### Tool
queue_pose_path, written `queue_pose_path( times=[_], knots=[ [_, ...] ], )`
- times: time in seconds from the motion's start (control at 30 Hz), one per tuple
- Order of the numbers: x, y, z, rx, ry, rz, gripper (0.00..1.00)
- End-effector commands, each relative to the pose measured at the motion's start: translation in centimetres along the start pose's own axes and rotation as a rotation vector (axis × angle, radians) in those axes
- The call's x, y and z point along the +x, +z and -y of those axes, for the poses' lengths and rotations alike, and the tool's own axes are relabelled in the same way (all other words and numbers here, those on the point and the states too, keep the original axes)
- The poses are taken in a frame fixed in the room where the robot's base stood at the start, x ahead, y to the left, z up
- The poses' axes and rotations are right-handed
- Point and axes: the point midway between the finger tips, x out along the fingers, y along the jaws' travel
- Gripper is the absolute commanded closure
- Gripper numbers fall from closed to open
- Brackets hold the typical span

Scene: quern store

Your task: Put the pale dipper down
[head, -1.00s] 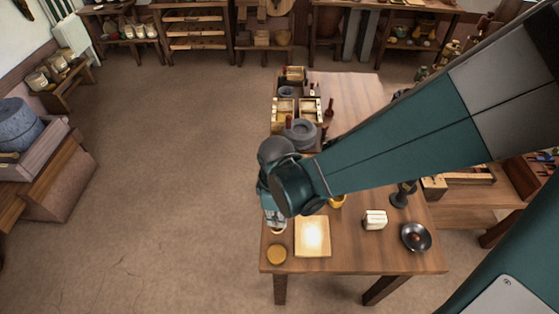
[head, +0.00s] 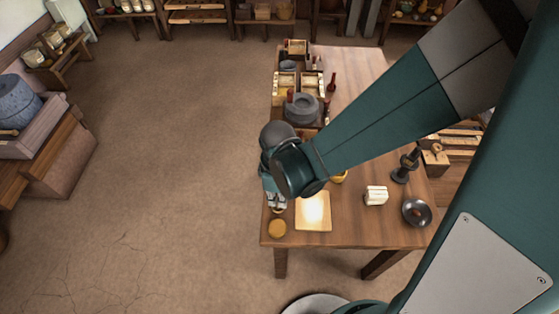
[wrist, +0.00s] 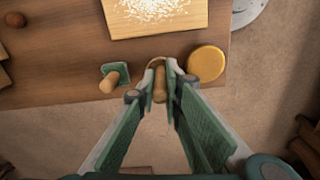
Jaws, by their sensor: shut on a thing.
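The pale dipper (wrist: 159,85) is a light wooden piece between the fingertips of my gripper (wrist: 160,78) in the wrist view. My gripper is shut on its handle, and a pale curved rim shows just beyond the fingertips. They are at the table edge, between a green square block with a wooden peg (wrist: 115,78) and a round yellow disc (wrist: 206,63). In the head view my gripper (head: 276,200) is at the table's near left corner, mostly hidden by my arm. I cannot tell whether the dipper touches the table.
A floury board (head: 313,224) lies right of the gripper on the table (head: 350,230); the yellow disc (head: 277,229) is in front. A white block (head: 376,195) and a dark bowl (head: 417,212) stand farther right. A stone quern (head: 301,107) and boxes fill the back left.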

Motion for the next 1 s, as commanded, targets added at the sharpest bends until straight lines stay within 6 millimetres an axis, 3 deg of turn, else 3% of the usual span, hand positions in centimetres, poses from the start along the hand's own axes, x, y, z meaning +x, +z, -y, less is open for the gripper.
queue_pose_path(
  times=[0.43,0.47,0.57,1.0],
  knots=[
    [0.40,-0.01,-0.01,0.000,0.000,0.000,0.98],
    [0.40,-0.01,-0.01,0.000,0.000,0.000,0.89],
    [0.31,-0.01,-0.01,0.000,0.000,0.000,0.76],
    [0.15,-0.01,-0.01,0.000,0.000,0.000,0.75]
  ],
)
